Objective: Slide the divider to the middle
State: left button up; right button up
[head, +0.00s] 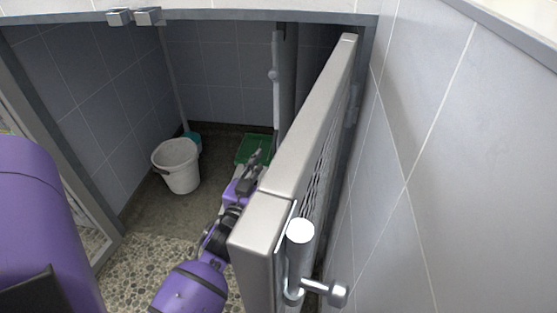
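A grey upright panel with a round knob, which looks like the divider (278,85), stands at the back of the kennel, right of the middle of the back wall. Its lower part is hidden behind the open door. My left gripper (257,158) reaches into the kennel low beside the door's left face, in front of the green tray and apart from the panel. Its dark fingers are small and partly overlapped by the door edge, so I cannot tell if they are open. I see nothing held in it. My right gripper is not in view.
The open door (300,130) with its metal latch (325,290) stands close on the right of my arm. A white bucket (178,165), a teal item (193,138) and a green tray (252,148) are on the kennel floor. The tiled wall (455,150) borders the right.

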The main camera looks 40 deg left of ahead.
aim_at(274, 150)
pick_arm(q)
jog(key=x, duration=0.2)
jog(key=b+x, duration=0.2)
jog(key=x, duration=0.1)
jog(key=shift+w+a+r, duration=0.15)
jog(key=shift+w+r, duration=0.15)
jog(key=shift+w, duration=0.05)
jog(key=shift+w+a+r, duration=0.1)
jog(key=shift+w+a, duration=0.1)
jog(key=shift+w, duration=0.25)
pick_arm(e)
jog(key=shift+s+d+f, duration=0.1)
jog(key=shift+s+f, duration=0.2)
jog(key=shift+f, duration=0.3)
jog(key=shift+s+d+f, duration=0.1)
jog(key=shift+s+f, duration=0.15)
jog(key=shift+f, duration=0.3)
pick_arm(q)
grip_shut()
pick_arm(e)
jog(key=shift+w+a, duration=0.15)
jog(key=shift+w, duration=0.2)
